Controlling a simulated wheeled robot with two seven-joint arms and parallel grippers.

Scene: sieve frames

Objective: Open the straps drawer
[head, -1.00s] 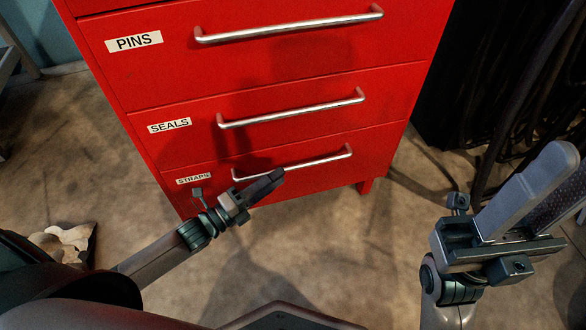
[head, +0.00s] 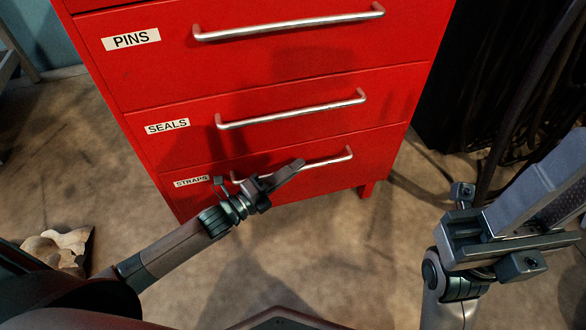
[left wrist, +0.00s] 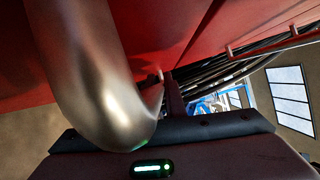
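The straps drawer (head: 222,195) is the lowest in a red cabinet, under a small "STRAPS" label (head: 191,181). Its front looks flush with the cabinet. Its silver bar handle (head: 328,160) is partly hidden behind my left gripper (head: 288,172), which overlaps the handle's left and middle part. In the left wrist view the handle (left wrist: 100,95) looms very close, its bend just above the dark gripper edge. I cannot tell whether the gripper touches it or how far apart the fingers are. My right gripper (head: 555,200) is open and empty, right of the cabinet.
The pins drawer (head: 270,65) and the seals drawer (head: 270,90) are above, both shut, with similar handles. Dark hanging cables or hoses (head: 520,110) are at the right. A crumpled pale object (head: 58,248) lies at the lower left. The floor before the cabinet is clear.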

